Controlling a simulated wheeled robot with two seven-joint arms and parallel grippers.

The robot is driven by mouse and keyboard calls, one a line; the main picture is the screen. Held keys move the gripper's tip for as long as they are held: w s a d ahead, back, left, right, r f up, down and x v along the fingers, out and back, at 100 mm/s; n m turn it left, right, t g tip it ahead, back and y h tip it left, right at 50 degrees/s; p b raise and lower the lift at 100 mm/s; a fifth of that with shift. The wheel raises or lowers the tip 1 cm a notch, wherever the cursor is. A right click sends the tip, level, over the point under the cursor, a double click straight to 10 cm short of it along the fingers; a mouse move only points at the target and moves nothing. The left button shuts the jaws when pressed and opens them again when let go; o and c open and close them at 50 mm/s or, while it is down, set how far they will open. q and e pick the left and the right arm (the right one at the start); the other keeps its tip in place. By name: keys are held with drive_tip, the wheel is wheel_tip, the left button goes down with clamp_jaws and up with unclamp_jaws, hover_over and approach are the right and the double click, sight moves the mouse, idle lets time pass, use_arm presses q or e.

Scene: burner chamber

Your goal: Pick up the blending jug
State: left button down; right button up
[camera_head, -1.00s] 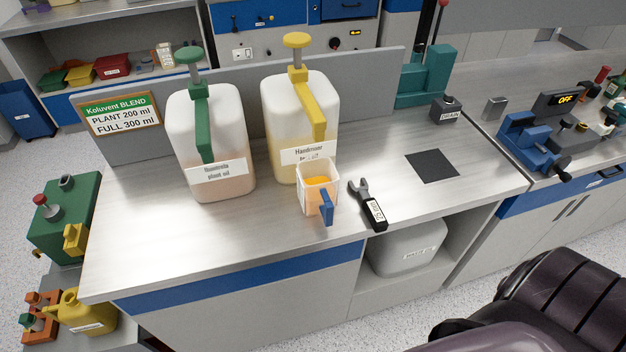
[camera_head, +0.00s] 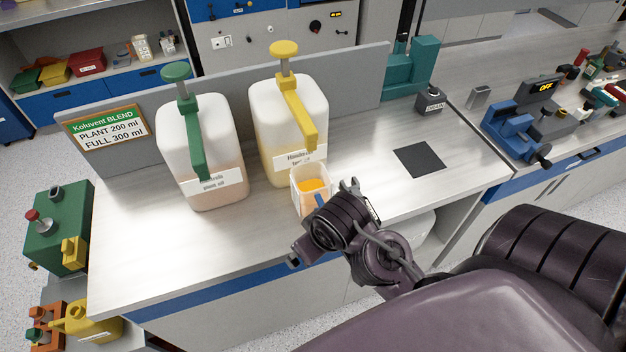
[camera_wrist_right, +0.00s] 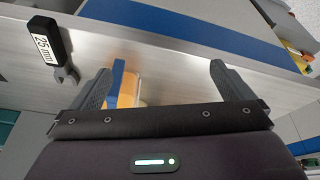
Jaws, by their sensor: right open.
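The blending jug (camera_head: 298,190) is a small pale square cup with orange contents, standing on the bench in front of the yellow-pump container. Its blue handle (camera_head: 320,201) is partly hidden by my right arm in the head view. In the right wrist view the blue handle (camera_wrist_right: 117,80) and orange body (camera_wrist_right: 129,88) show between the fingers, nearer the left finger. My right gripper (camera_wrist_right: 160,69) is open and empty. In the head view it (camera_head: 298,252) is at the bench front, just in front of the jug. My left gripper is not in view.
A black-handled wrench (camera_wrist_right: 48,42) lies right of the jug, close to my right arm. White containers with a green pump (camera_head: 200,150) and a yellow pump (camera_head: 290,125) stand behind. A dark square pad (camera_head: 419,159) lies right. The bench's front left is clear.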

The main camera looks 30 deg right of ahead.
sight(318, 191)
drive_tip(key=w+d+r+m, duration=0.1)
drive_tip(key=w+d, duration=0.1)
drive_tip(key=w+d+r+m+t, duration=0.1)
drive_tip(key=w+d, duration=0.1)
drive_tip(key=w, duration=0.1)
drive_tip(key=w+d+r+m+t+h, duration=0.1)
drive_tip(key=w+d, duration=0.2)
drive_tip(key=shift+r+m, duration=0.15)
drive_tip(key=shift+m, duration=0.25)
drive_tip(key=shift+w+d, duration=0.1)
drive_tip(key=shift+w, duration=0.15)
drive_tip(key=shift+w+d+f, duration=0.1)
drive_tip(key=shift+w+f, duration=0.1)
drive_tip(key=shift+f, duration=0.2)
drive_tip(key=x, duration=0.3)
drive_tip(key=b+x, duration=0.1)
drive_tip(key=x, duration=0.2)
drive_tip(key=shift+w+d+f, duration=0.15)
drive_tip(key=shift+w, duration=0.35)
drive_tip(key=shift+c, duration=0.3)
drive_tip(key=c, duration=1.4)
